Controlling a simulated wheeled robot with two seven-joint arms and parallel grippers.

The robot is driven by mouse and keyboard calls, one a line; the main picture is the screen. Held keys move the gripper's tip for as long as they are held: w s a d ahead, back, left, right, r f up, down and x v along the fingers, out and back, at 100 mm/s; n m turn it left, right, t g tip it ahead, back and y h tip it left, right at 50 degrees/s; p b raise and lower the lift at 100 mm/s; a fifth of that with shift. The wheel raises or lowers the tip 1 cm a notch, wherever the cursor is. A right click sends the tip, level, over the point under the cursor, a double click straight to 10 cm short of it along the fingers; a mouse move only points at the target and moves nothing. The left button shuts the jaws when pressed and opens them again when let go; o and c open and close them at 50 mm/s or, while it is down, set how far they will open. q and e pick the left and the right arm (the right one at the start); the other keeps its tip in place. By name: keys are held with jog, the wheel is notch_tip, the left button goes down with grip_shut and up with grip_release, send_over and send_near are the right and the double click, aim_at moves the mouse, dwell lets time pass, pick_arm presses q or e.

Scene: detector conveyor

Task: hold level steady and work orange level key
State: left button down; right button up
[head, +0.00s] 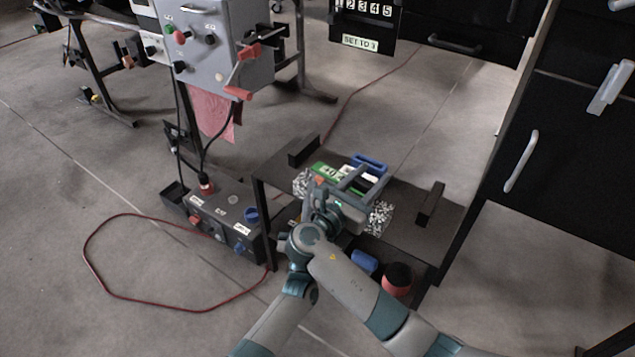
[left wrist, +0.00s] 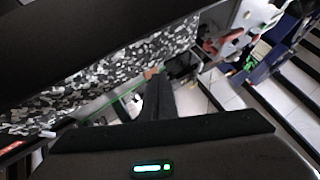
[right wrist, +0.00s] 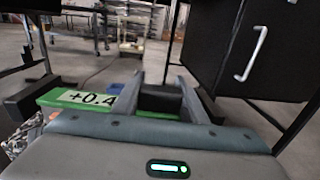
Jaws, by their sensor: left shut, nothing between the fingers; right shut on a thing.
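The green level (head: 322,168) lies on a speckled slab on the dark low bench. Its label reads about "+0.4" in the right wrist view (right wrist: 62,100), partly cut off by my finger. My right gripper (head: 368,180) is closed across the level, one finger on each side of a dark part of it. My left gripper (head: 309,184) is shut and empty at the level's left end. The small orange key (head: 319,181) is close by its fingertips; in the left wrist view the key (left wrist: 152,72) shows at the finger's tip. I cannot tell whether they touch.
The speckled slab (head: 379,218) sits between two raised dark blocks, the right one (head: 430,203) clear of my arms. A blue part (head: 370,163) lies just behind the level. A control box (head: 222,222) with a red cable stands left. Black cabinets (head: 570,150) stand right.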

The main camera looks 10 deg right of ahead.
pick_arm(q)
jog(key=shift+w+d, duration=0.1)
jog(key=shift+d, duration=0.05)
pick_arm(e)
jog(key=shift+f, duration=0.1)
dwell(0.5)
pick_arm(q)
jog(key=shift+s+a, duration=0.6)
jog(key=shift+a, duration=0.05)
jog(key=shift+a, duration=0.1)
jog(key=shift+s+a, duration=1.7)
jog(key=shift+a, duration=0.05)
pick_arm(e)
jog(key=o, duration=1.3)
jog(key=shift+a, duration=0.1)
jog(key=v, duration=1.1)
jog(key=shift+s+a, duration=0.25)
jog(key=shift+s, duration=0.1)
